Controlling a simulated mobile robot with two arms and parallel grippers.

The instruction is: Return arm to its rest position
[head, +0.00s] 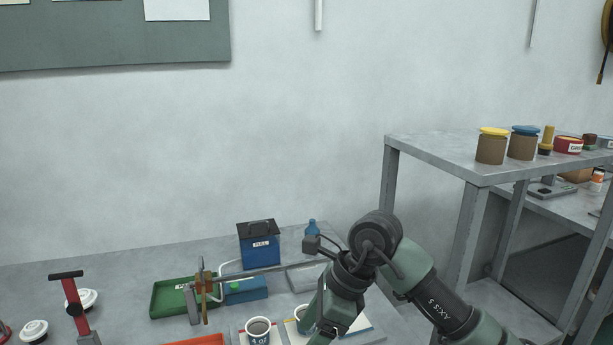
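My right arm (440,308) comes in from the lower right. It rises to a dark joint (375,236) and bends down to the bottom edge of the head view, in front of the table. Its lower end is cut off by the frame, so I cannot see the gripper's fingers or whether they hold anything. My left arm and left gripper do not show.
Behind are a green tray (168,298) and blue box (259,250).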

